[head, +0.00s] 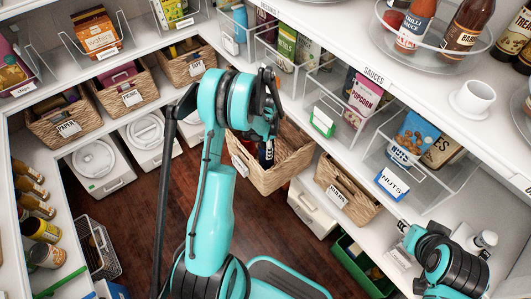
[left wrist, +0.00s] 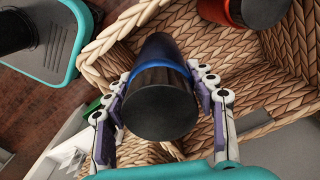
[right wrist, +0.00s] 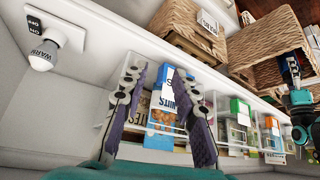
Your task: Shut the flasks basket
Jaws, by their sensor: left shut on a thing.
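The wicker basket (head: 288,178), which I take to be the flasks basket, juts out from under the right-hand shelf over the floor. Its front label (head: 240,167) is too small to read. In the left wrist view its woven rim (left wrist: 118,38) surrounds the flasks. My left gripper (head: 267,148) is over the basket, shut on a dark flask with a blue band (left wrist: 160,104). A red flask with a black cap (left wrist: 258,11) is in the basket beside it. My right gripper (right wrist: 168,82) is open and empty, in front of the right-hand shelf.
Another labelled wicker basket (head: 345,191) sits right of the open one. Clear shelf bins hold popcorn (head: 364,95) and nuts (head: 412,138) above. A green crate (head: 362,268) stands low at right.

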